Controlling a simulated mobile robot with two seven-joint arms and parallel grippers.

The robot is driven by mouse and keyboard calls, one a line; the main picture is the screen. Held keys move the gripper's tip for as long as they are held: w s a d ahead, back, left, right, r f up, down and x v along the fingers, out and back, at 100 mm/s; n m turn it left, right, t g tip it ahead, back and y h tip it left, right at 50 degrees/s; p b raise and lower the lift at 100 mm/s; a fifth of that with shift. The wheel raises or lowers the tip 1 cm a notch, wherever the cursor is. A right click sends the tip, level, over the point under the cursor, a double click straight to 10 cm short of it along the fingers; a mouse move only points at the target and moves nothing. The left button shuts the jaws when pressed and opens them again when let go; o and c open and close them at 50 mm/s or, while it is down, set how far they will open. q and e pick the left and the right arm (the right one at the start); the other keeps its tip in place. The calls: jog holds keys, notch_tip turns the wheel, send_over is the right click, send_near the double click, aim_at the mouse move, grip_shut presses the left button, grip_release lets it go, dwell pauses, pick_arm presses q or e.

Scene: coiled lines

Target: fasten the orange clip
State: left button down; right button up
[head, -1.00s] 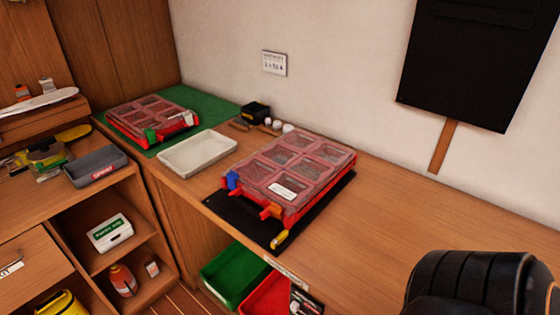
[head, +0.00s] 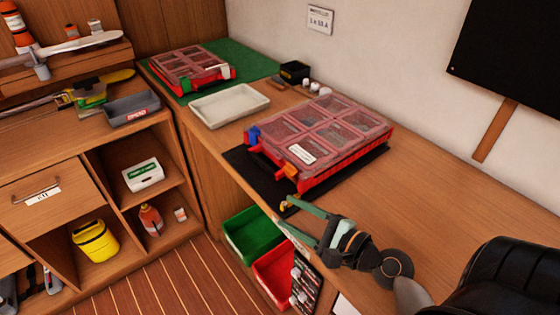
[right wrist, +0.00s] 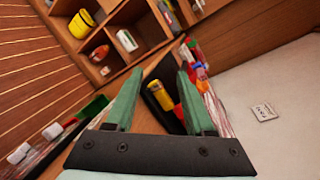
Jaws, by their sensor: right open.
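A red case (head: 345,160) with a clear, divided lid lies on a black mat (head: 236,158) on the bench. The orange clip (head: 290,171) is on the case's front edge and seems to stick outward. It also shows in the right wrist view (right wrist: 201,72). A blue clip (head: 253,135) sits at the left end of that edge. My right gripper (head: 284,208) is open, in front of the case, short of the orange clip. A small yellow piece (right wrist: 160,96) appears between its fingers in the right wrist view, not gripped. My left gripper is out of view.
A white tray (head: 230,105) and a second red case (head: 190,72) on a green mat (head: 250,62) stand further back. Green (head: 250,235) and red (head: 272,275) bins are below the bench edge. A black seat (head: 515,280) is at lower right. Bench right of the case is clear.

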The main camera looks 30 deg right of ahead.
aim_at(280, 170)
jog(key=d+r+m+h, duration=0.1)
jog(key=m, duration=0.1)
jog(key=d+r+m+t+h, duration=0.1)
jog(key=d+m, duration=0.1)
jog(key=d+m+t, duration=0.1)
jog(key=d+m, duration=0.1)
jog(key=m, duration=0.1)
jog(key=shift+w+d+r+h, duration=0.1)
jog(key=shift+d+r+h, duration=0.15)
jog(key=shift+r+h, duration=0.15)
jog(key=shift+w+d+r, duration=0.1)
jog(key=shift+w+d, duration=0.05)
jog(key=shift+d, duration=0.05)
jog(key=shift+w+r, duration=0.1)
jog(key=shift+w, duration=0.2)
jog(key=w+p, duration=0.1)
jog(key=w, duration=0.2)
jog(key=w+p, duration=0.1)
jog(key=w, duration=0.3)
jog(key=w+a+p, duration=0.1)
jog(key=w, duration=0.3)
jog(key=shift+w, duration=0.25)
jog(key=shift+c, duration=0.4)
jog(key=shift+f, duration=0.2)
jog(key=c, duration=0.6)
jog(key=shift+a, duration=0.1)
grip_shut()
jog(key=shift+f, duration=0.1)
